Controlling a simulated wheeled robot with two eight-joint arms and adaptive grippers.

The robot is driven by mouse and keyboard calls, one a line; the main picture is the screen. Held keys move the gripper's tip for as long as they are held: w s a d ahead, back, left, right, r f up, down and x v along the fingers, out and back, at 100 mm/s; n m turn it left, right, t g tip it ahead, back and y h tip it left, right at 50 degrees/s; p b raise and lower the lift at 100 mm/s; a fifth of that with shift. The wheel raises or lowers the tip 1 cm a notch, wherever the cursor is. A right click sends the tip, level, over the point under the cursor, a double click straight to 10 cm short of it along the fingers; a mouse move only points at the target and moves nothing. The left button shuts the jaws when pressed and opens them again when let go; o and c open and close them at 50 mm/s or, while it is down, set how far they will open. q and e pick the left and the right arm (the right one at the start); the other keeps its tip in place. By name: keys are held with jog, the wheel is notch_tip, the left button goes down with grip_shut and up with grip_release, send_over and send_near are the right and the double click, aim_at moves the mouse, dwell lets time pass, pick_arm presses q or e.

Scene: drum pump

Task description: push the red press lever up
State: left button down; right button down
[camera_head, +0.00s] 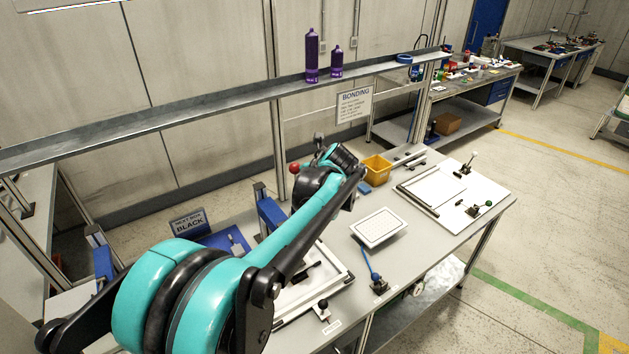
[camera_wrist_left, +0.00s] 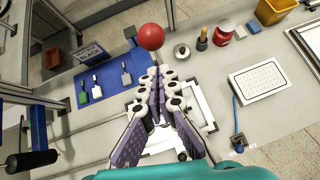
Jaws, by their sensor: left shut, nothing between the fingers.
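The press lever's red ball knob (camera_head: 294,168) shows just left of my left arm's dark wrist in the head view. It also shows in the left wrist view (camera_wrist_left: 151,36) as a round red ball; its shaft is hidden or cannot be made out. My left gripper (camera_wrist_left: 159,72) is shut and empty, its fingers together. Its tips appear just below the ball in that picture, with a small gap between them; the depth between them is unclear. In the head view my own arm hides the fingers. My right gripper is in neither view.
Below the gripper is a white-framed fixture (camera_wrist_left: 190,104). A blue mat (camera_wrist_left: 88,72) with small brushes lies left. A yellow bin (camera_head: 377,167), a white perforated plate (camera_head: 379,228) and a clamp board (camera_head: 440,190) stand right. A metal shelf (camera_head: 200,112) runs above the bench.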

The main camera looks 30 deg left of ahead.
aim_at(294, 166)
pick_arm(q)
jog(key=a, duration=0.1)
jog(key=w+a, duration=0.1)
jog(key=a, duration=0.1)
jog(key=shift+w+a+r+p, duration=0.15)
jog(key=shift+w+r+p, duration=0.05)
jog(key=shift+r+p, duration=0.15)
jog(key=shift+w+a, duration=0.35)
jog(key=shift+a, duration=0.55)
jog(key=shift+r, duration=0.1)
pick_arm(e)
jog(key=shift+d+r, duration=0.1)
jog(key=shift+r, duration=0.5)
